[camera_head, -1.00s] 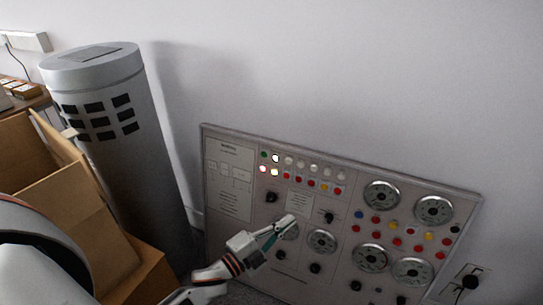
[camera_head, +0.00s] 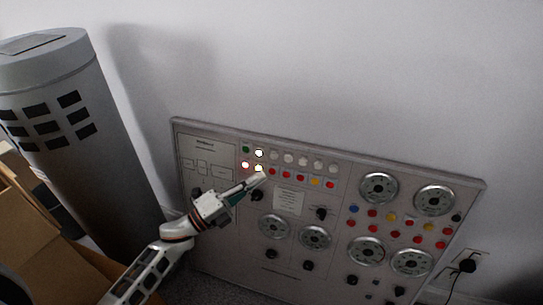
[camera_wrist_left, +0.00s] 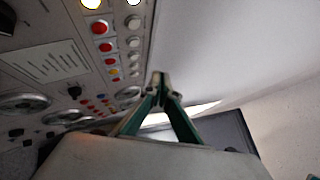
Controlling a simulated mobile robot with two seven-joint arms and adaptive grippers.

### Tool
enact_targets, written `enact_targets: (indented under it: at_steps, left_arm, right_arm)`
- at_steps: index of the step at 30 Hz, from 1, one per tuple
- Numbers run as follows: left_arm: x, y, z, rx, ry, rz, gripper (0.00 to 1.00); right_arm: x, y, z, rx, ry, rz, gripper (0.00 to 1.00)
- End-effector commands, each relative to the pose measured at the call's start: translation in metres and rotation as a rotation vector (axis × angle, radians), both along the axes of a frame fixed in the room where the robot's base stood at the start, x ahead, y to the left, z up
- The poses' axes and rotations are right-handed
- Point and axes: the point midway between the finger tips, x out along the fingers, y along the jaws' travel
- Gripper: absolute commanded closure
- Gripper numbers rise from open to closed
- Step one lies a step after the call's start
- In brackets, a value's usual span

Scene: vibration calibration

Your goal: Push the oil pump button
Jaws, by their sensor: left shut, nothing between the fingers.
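The control panel (camera_head: 340,205) leans against the wall, with rows of coloured buttons and round dials. Near its upper left, a white button (camera_head: 259,153), a red button (camera_head: 245,165) and a yellow button (camera_head: 259,168) glow. I cannot read which button is labelled oil pump. My left gripper (camera_head: 262,175) is shut and empty, its tips just below the glowing yellow button; I cannot tell whether they touch the panel. In the left wrist view the fingertips (camera_wrist_left: 160,84) meet, and a lit yellow button (camera_wrist_left: 92,4) and a red button (camera_wrist_left: 100,27) show at the top.
A grey cylinder (camera_head: 90,140) with black squares stands left of the panel. An open cardboard box (camera_head: 35,225) is at the lower left. A wall socket with a black plug (camera_head: 467,265) is at the right. The wall above the panel is clear.

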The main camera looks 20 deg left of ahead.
Motion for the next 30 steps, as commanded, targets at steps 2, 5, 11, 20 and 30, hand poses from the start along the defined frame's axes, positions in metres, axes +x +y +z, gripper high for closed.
enact_targets:
  at_steps: [2, 5, 11, 20, 30]
  left_arm:
    - [0.001, 0.000, 0.000, -0.001, 0.001, 0.001, 1.00]
    - [0.004, 0.000, -0.002, 0.000, 0.001, 0.001, 1.00]
    - [0.024, -0.001, -0.009, 0.000, 0.004, 0.001, 1.00]
    - [0.063, -0.002, -0.019, 0.001, 0.007, 0.001, 1.00]
    - [0.085, -0.003, -0.020, -0.001, 0.004, 0.001, 1.00]
  right_arm:
    - [-0.001, 0.000, -0.001, 0.000, 0.002, 0.000, 0.60]
    - [-0.002, 0.000, -0.004, 0.000, 0.005, 0.000, 0.60]
    - [-0.004, 0.002, -0.008, 0.005, 0.009, 0.002, 0.60]
    - [0.005, 0.008, -0.006, 0.016, -0.012, 0.010, 0.60]
    - [0.006, 0.013, -0.003, 0.022, -0.019, 0.025, 0.60]
